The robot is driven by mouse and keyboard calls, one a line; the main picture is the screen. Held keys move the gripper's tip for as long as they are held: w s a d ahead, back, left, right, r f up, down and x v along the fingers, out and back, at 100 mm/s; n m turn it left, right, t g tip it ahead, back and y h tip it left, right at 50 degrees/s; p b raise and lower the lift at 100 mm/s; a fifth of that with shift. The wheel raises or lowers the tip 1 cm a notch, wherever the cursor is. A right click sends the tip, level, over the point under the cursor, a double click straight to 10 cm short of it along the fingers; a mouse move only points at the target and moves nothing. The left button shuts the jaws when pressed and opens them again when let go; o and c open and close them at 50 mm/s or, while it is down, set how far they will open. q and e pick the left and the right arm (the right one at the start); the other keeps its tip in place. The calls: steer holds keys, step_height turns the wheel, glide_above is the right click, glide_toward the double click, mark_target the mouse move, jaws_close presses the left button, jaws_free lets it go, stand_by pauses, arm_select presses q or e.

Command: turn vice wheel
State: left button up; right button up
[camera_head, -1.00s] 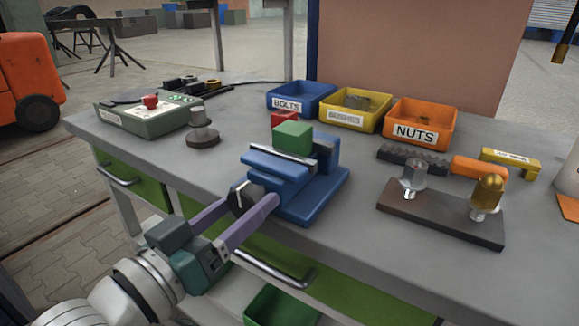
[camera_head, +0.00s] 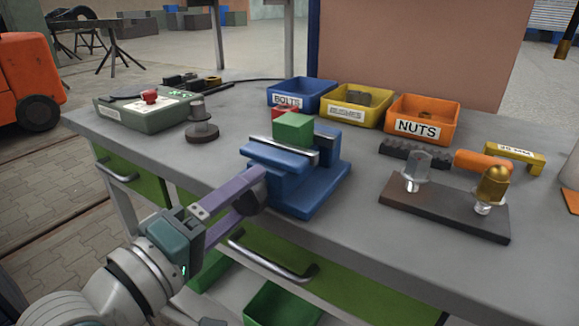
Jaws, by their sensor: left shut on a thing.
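The blue vice (camera_head: 310,190) stands at the front edge of the grey workbench. A green block (camera_head: 293,130) sits at its jaws; I cannot tell how tightly they hold it. The dark vice wheel (camera_head: 252,200) is on the vice's front side, mostly hidden by my fingers. My left gripper (camera_head: 253,192), with purple fingers, reaches in from the lower left and is shut on the wheel, one finger above the other. My right gripper is not in view.
Blue, yellow and orange bins (camera_head: 422,122) stand behind the vice. A plate with two upright fittings (camera_head: 445,208) lies to its right. A control box with a red button (camera_head: 147,110) and a round-based post (camera_head: 201,125) are to the left. Drawer handles (camera_head: 270,258) stick out below.

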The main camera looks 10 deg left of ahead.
arm_select(q)
steer(key=n+b, duration=0.1)
steer(key=n, duration=0.3)
steer(key=shift+n, duration=0.3)
steer(key=n+b, duration=0.2)
steer(key=n, duration=0.2)
steer(key=shift+f+n, duration=0.1)
steer(key=shift+n, duration=0.2)
steer(key=n+b, duration=0.2)
steer(key=n, duration=0.2)
steer(key=shift+n, duration=0.3)
steer(key=n+b, duration=0.1)
steer(key=n, duration=0.2)
steer(key=shift+n, duration=0.3)
steer(key=n, duration=0.3)
steer(key=shift+b, duration=0.3)
steer(key=shift+n, duration=1.3)
steer(key=n+p, duration=0.1)
steer(key=n, duration=0.2)
steer(key=shift+n+p, duration=0.55)
steer(key=shift+n, duration=1.25)
steer(key=shift+n, duration=0.3)
